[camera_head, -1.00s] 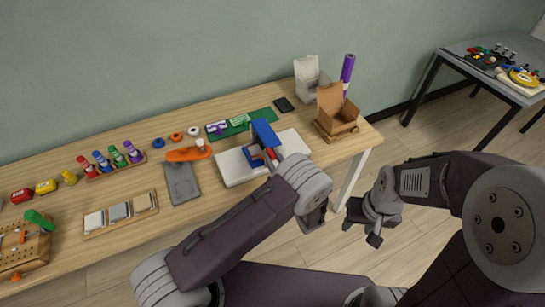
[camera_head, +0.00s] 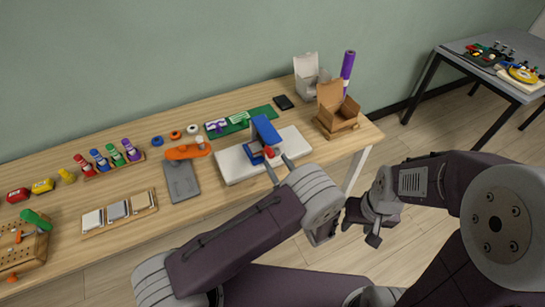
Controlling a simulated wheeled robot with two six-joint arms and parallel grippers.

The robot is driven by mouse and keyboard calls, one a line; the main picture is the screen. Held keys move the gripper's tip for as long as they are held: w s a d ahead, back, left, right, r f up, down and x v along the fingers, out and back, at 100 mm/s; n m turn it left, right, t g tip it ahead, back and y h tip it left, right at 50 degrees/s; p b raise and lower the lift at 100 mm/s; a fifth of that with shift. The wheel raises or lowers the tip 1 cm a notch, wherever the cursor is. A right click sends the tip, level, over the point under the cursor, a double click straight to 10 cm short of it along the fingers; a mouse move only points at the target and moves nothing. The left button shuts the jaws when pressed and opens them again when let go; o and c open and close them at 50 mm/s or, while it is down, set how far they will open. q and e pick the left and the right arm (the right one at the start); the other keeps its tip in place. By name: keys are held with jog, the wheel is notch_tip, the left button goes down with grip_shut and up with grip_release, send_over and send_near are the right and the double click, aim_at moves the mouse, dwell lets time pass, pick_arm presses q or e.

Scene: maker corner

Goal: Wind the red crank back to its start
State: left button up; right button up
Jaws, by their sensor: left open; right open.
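The red crank (camera_head: 269,152) shows as a small red part at the front of a blue upright frame (camera_head: 265,130), which stands on a white base board (camera_head: 236,168) on the workbench. Its handle and its angle are too small and too covered to tell. My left gripper (camera_head: 277,163) is open just in front of the crank, with two grey fingers pointing at it; I see no grip on it. My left wrist hides part of the near side. My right gripper (camera_head: 361,232) is open and empty, off the bench's front right, over the floor.
An open cardboard box (camera_head: 337,113) and a white box (camera_head: 307,80) stand to the right. Colored bottles and a tray of tiles (camera_head: 147,201) are further left.

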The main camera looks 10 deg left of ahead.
pick_arm(q)
jog(key=v, duration=0.4)
jog(key=shift+s+d, duration=0.15)
jog(key=shift+s, duration=0.2)
